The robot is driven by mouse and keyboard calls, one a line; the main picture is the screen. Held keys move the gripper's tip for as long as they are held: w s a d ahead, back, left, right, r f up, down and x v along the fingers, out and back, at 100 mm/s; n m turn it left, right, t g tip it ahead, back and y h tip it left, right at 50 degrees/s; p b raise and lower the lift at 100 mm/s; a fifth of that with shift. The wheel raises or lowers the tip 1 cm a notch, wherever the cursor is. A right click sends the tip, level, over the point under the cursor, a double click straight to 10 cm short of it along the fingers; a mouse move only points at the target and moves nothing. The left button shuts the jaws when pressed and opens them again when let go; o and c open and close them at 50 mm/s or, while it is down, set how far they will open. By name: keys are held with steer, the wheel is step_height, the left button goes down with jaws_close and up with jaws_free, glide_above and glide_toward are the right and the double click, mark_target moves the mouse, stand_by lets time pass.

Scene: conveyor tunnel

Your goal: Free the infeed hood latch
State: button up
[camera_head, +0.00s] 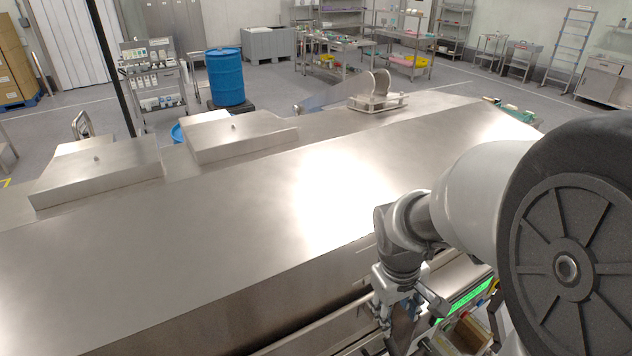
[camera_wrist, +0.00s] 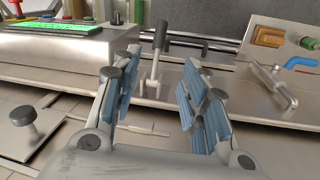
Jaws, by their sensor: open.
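My gripper (camera_wrist: 158,70) is open and empty, its two blue-padded fingers spread apart. An upright metal lever with a dark grey knob (camera_wrist: 161,38) stands beyond the fingertips, seen between them. A bent metal handle (camera_wrist: 274,86) sits on the panel to the right of my gripper. A round dark knob on a short stem (camera_wrist: 29,116) sits on a plate to the left. No label shows which of these is the infeed hood latch. In the head view the long steel hood (camera_head: 220,230) fills the foreground, and my arm hides much of its near side.
A box with a green display (camera_wrist: 53,29) stands left of the lever; the display (camera_head: 474,296) also shows in the head view. A blue handle (camera_wrist: 301,62) and brown block (camera_wrist: 268,37) are at the right. Behind the hood stand a blue drum (camera_head: 226,78) and shelves.

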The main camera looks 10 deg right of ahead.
mark_target(392, 344)
steer(key=d+f+b, duration=0.1)
steer(key=f, duration=0.5)
steer(key=f+b, duration=0.1)
steer(key=f, duration=0.5)
steer(key=w+d+f+b, duration=0.1)
steer(key=f+b, duration=0.1)
steer(key=f, duration=0.4)
steer(key=shift+d+f, duration=0.2)
steer(key=shift+d, duration=0.1)
jaws_close()
